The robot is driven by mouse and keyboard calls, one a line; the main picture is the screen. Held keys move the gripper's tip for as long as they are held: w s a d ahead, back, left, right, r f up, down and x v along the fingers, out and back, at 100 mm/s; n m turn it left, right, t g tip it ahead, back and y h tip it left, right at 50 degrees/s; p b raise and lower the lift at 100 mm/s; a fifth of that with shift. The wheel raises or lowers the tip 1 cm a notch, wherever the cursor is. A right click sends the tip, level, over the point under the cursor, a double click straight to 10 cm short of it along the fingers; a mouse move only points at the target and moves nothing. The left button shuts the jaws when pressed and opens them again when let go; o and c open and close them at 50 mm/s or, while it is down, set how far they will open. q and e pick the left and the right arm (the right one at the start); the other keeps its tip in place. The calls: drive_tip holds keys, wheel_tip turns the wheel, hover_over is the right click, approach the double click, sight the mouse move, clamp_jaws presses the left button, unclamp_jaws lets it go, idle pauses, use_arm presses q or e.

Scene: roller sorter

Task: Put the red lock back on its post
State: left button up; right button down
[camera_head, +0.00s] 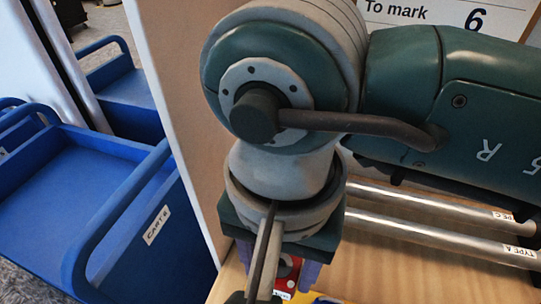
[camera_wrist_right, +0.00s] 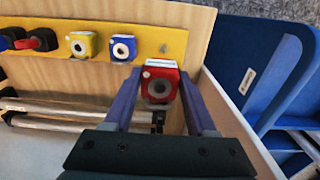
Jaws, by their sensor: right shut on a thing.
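The red lock (camera_wrist_right: 160,84), with a grey round face, is held between the two blue-violet fingers of my right gripper (camera_wrist_right: 161,98). In the head view the red lock (camera_head: 288,272) shows only in part under my wrist, with a finger of the right gripper beside it. Just beyond the lock in the wrist view is the right end of a yellow rail (camera_wrist_right: 170,35). A small post (camera_wrist_right: 163,48) seems to show there, close to the lock's top edge. I cannot tell whether lock and post touch. My left gripper is not in view.
A yellow lock (camera_wrist_right: 82,45) and a blue lock (camera_wrist_right: 123,48) sit on the rail left of the red one. Red and dark handles (camera_wrist_right: 38,41) are farther left. Metal rollers (camera_head: 440,236) lie nearby. Blue carts (camera_head: 70,185) stand beyond the side panel.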

drive_tip(key=shift+s+a+f+b, duration=0.1)
drive_tip(key=shift+a+f+b, duration=0.15)
drive_tip(key=shift+f, duration=0.3)
drive_tip(key=shift+a+f+b, duration=0.15)
drive_tip(key=shift+a+f, duration=0.05)
drive_tip(key=shift+f, duration=0.3)
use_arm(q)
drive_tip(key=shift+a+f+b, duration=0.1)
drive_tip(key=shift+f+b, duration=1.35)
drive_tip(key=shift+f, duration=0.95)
use_arm(e)
drive_tip(key=shift+f, duration=2.05)
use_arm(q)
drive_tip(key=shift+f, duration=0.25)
use_arm(e)
drive_tip(key=shift+f, duration=0.25)
drive_tip(key=shift+f+b, duration=0.4)
drive_tip(key=shift+b, duration=0.25)
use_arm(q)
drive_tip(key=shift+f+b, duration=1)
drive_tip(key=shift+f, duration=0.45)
use_arm(e)
drive_tip(key=shift+s+f, duration=0.1)
drive_tip(key=shift+f, duration=0.8)
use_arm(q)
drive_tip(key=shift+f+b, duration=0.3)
use_arm(e)
drive_tip(key=shift+f, duration=0.3)
